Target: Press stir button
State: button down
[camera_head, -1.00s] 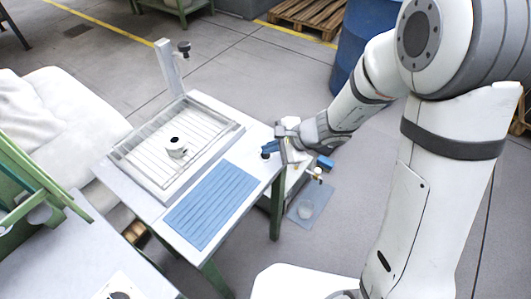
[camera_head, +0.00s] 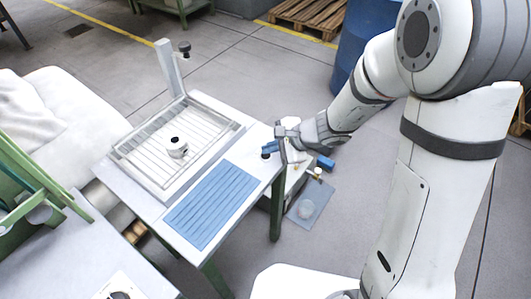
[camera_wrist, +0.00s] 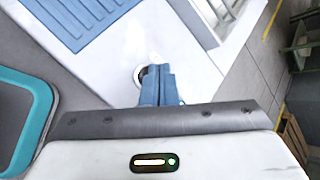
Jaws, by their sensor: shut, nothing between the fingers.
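The stir button (camera_head: 265,155) is a small dark round knob near the right corner of the white table (camera_head: 236,158). In the wrist view the button (camera_wrist: 139,74) shows as a dark disc with a pale ring, partly hidden behind my fingertips. My gripper (camera_head: 268,148) has blue fingers, shut together and empty, at the button. In the wrist view the fingertips (camera_wrist: 158,70) overlap the button's right side. I cannot tell whether they touch it or whether it is pushed down.
A blue ribbed mat (camera_head: 210,204) lies on the table beside a tray with a wire grid (camera_head: 150,158). A small dark-topped white cylinder (camera_head: 175,147) stands on the grid. A post (camera_head: 170,68) rises behind. A blue barrel (camera_head: 362,45) stands at the back right.

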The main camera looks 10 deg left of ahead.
aim_at(270, 155)
jog(key=shift+f, duration=0.15)
jog(key=shift+f+b, duration=0.35)
jog(key=shift+b, duration=0.35)
jog(key=shift+r, duration=0.45)
notch_tip(270, 155, up, 6)
jog(key=p, duration=0.5)
dwell(0.3)
dwell(0.4)
